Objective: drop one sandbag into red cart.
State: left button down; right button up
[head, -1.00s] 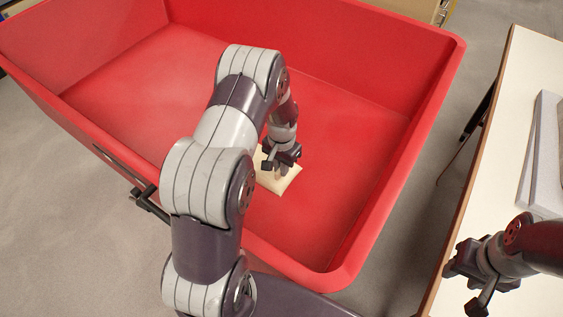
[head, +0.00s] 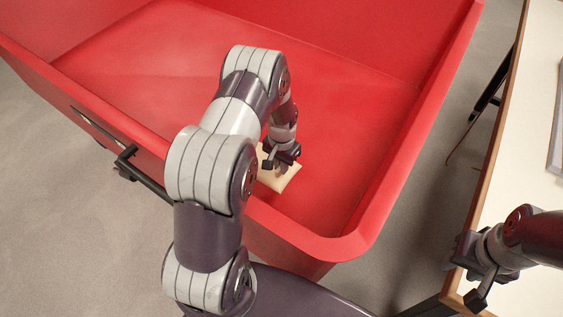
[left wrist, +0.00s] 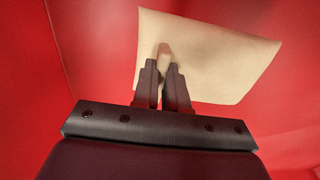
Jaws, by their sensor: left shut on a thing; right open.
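The red cart (head: 330,105) is a large open tub that fills the upper part of the head view. A cream sandbag (head: 288,177) hangs from my left gripper (head: 279,166), inside the outline of the cart near its front wall. In the left wrist view the sandbag (left wrist: 225,62) spreads out past the fingertips of my left gripper (left wrist: 164,75), which are shut on a small tan part of it. Red cart surface surrounds it there. I cannot tell how high above the cart floor it is. My right gripper (head: 462,270) is open and empty over the table's near edge.
A white table (head: 525,165) with a wooden edge stands at the right, with a grey slab (head: 557,130) partly in view on it. A black handle (head: 140,168) sticks out from the cart's left outer side. Grey floor lies between cart and table.

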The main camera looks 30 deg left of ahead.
pick_arm(q)
jog(key=shift+f, duration=0.1)
jog(key=c, duration=1.1)
grip_release()
jog(key=shift+s+f, duration=0.1)
notch_tip(320, 180, up, 12)
jog(key=p, duration=1)
